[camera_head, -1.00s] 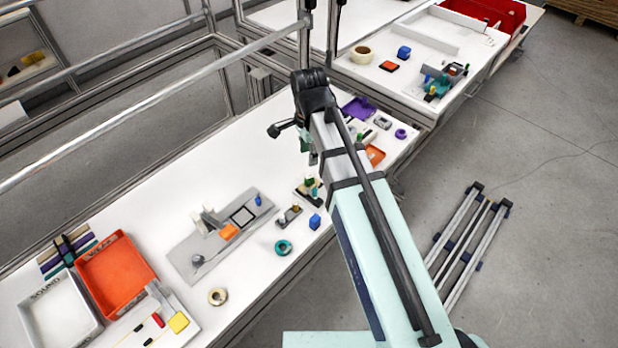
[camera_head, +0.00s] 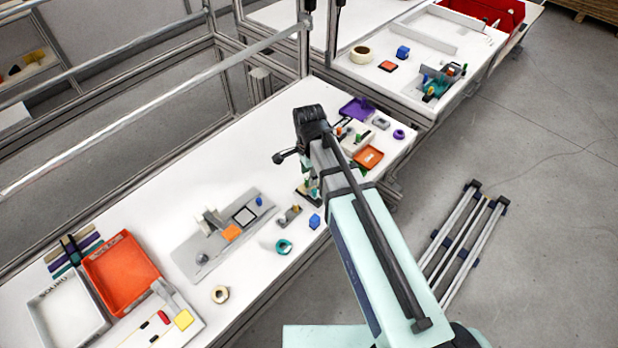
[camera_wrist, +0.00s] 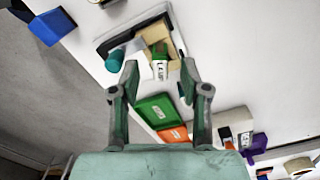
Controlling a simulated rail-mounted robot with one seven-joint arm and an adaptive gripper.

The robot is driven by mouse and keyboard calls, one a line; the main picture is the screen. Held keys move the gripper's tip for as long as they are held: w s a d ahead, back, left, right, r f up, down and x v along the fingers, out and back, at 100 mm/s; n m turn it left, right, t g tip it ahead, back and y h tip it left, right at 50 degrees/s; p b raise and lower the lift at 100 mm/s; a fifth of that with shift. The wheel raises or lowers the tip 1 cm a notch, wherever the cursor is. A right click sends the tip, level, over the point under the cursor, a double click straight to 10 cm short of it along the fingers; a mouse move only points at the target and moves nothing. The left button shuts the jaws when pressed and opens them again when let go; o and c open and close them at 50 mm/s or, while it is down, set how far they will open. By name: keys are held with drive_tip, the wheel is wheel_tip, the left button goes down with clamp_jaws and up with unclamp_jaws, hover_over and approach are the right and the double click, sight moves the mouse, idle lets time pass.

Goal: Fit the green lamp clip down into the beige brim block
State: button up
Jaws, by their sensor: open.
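In the wrist view, a green clip with a white lettered face (camera_wrist: 159,62) stands at the beige block (camera_wrist: 162,32). I take these as the lamp clip and the brim block; how deep the clip sits cannot be told. The block lies on a dark-edged base plate (camera_wrist: 103,44). My gripper (camera_wrist: 159,70) is open, with one fingertip on each side of the clip's labelled end and no clear contact. In the head view, my arm covers most of this spot, and only part of the dark base (camera_head: 301,195) shows.
A teal cylinder (camera_wrist: 115,61) stands close to the left fingertip. A green labelled tile (camera_wrist: 156,110) and an orange one (camera_wrist: 174,134) lie under my gripper. White table is clear beyond the block.

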drive_tip(key=shift+f, duration=0.9)
drive_tip(key=shift+c, duration=0.4)
clamp_jaws()
drive_tip(key=shift+r, duration=0.15)
